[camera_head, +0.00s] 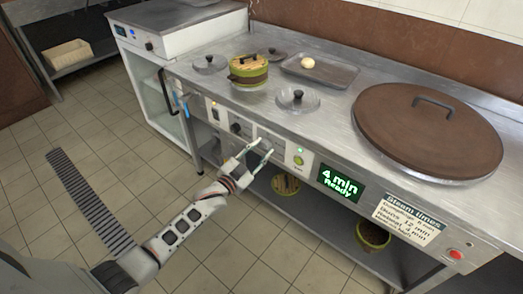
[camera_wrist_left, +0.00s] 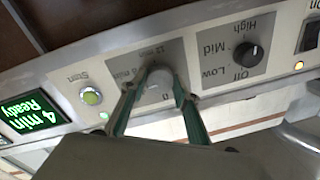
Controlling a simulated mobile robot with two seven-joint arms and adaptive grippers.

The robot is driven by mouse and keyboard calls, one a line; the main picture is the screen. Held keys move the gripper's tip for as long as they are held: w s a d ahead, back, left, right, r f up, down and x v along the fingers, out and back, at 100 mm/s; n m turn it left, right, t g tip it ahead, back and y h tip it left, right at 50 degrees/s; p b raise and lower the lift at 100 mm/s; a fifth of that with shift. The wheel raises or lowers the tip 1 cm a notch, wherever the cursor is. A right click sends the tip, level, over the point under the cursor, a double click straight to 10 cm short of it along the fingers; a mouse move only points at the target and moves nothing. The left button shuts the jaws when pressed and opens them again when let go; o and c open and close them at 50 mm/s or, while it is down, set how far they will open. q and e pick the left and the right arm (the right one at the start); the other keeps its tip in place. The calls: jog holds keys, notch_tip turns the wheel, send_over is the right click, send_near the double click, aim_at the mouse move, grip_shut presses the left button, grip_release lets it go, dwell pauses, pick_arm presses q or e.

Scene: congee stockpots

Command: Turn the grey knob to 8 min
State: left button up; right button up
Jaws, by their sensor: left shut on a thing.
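The grey knob (camera_wrist_left: 160,76) sits on a grey dial plate on the counter's front panel, seen in the left wrist view. My left gripper (camera_wrist_left: 157,88) is shut on the knob, with one green finger on each side. In the head view my left gripper (camera_head: 264,147) reaches the panel and largely hides the knob. The green display (camera_head: 340,183) reads "4 min Ready"; it also shows in the left wrist view (camera_wrist_left: 33,112). My right gripper is not in view.
A green start button (camera_head: 298,160) lies between dial and display. A black knob (camera_wrist_left: 248,54) marked Off, Low, Mid, High is on the dial's other side. Above are a bamboo steamer (camera_head: 248,70), a tray (camera_head: 336,77) and a large brown lid (camera_head: 428,132).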

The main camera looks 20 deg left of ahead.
pick_arm(q)
jog(key=shift+f+m, duration=0.25)
jog(key=shift+m, duration=0.75)
jog(key=shift+m+b, duration=0.45)
jog(key=shift+m, duration=0.45)
jog(key=shift+a+m, duration=0.1)
jog(key=shift+m, duration=0.6)
jog(key=shift+m+h+b, duration=0.35)
jog(key=shift+m+h, duration=0.05)
jog(key=shift+m, duration=0.2)
jog(key=shift+r+m, duration=0.1)
jog(key=shift+m, duration=0.5)
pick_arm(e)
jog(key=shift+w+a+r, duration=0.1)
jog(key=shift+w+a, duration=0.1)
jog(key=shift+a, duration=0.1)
pick_arm(q)
jog(key=shift+r, duration=0.1)
